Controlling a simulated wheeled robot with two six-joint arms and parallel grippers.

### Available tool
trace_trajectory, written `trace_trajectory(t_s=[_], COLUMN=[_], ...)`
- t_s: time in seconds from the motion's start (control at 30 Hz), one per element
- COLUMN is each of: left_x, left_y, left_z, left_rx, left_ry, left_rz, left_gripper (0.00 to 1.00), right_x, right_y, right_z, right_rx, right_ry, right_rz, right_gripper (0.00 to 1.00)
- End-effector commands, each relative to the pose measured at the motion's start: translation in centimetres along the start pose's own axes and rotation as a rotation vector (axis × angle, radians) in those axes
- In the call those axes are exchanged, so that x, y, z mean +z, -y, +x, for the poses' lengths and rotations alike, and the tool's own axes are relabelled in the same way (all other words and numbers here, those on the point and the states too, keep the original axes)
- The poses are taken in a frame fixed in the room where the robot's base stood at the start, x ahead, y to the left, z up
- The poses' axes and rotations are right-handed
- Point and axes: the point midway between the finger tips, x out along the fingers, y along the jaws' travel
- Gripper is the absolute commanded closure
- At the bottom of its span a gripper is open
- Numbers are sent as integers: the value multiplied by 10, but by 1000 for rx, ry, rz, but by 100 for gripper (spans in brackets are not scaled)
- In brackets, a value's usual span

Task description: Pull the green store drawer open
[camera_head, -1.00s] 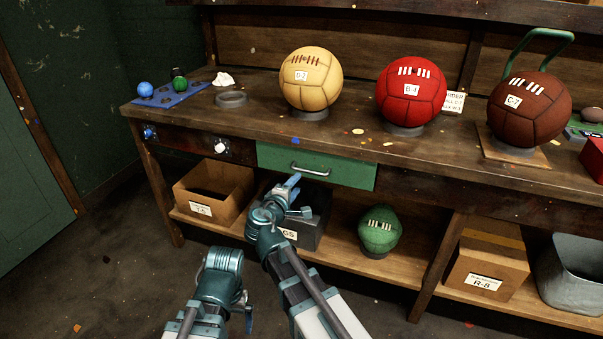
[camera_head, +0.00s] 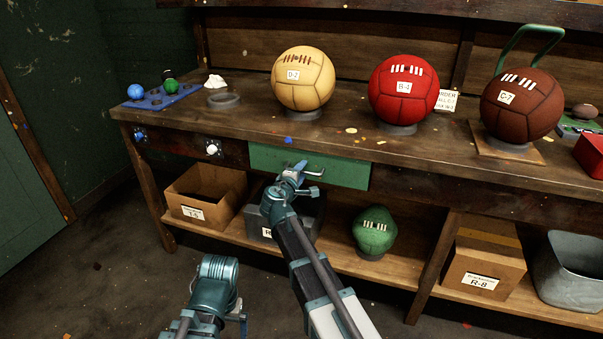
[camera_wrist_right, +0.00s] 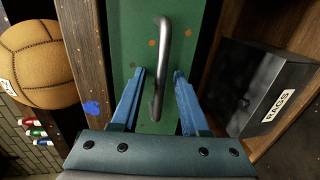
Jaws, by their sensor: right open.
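The green drawer (camera_head: 345,172) is set under the bench top and looks shut, its front level with the bench front. Its metal bar handle (camera_head: 317,172) is partly hidden by my right gripper (camera_head: 304,177) in the head view. In the right wrist view, the handle (camera_wrist_right: 163,50) runs between the two blue fingers of the open right gripper (camera_wrist_right: 160,75), with a gap visible on each side. The green drawer front (camera_wrist_right: 130,35) lies behind it. My left arm (camera_head: 213,285) is low in the head view; its jaw state cannot be made out.
A yellow ball (camera_head: 303,80), red ball (camera_head: 403,88) and brown ball (camera_head: 522,105) stand on the bench top. Below the drawer, the shelf holds a dark rags box (camera_wrist_right: 262,90), a green ball (camera_head: 374,232) and a cardboard box (camera_head: 205,195). Floor in front is open.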

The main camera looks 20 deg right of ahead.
Motion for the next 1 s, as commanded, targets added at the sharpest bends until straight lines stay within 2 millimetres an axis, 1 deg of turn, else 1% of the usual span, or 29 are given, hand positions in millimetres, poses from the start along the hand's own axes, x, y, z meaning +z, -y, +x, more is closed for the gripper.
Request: trace_trajectory(t_s=[0.07, 0.1, 0.17, 0.3, 0.33, 1.0], left_x=[0, 0, 0, 0, 0, 0], left_y=[0, 0, 0, 0, 0, 0], left_z=[0, 0, 0, 0, 0, 0], left_rx=[0, 0, 0, 0, 0, 0], left_ry=[0, 0, 0, 0, 0, 0], left_rz=[0, 0, 0, 0, 0, 0], left_gripper=[0, 0, 0, 0, 0, 0], right_x=[0, 0, 0, 0, 0, 0], right_y=[0, 0, 0, 0, 0, 0], right_z=[0, 0, 0, 0, 0, 0], right_rx=[0, 0, 0, 0, 0, -1], right_ry=[0, 0, 0, 0, 0, 0], right_rz=[0, 0, 0, 0, 0, 0], right_gripper=[55, 62, 73, 98, 100, 100])
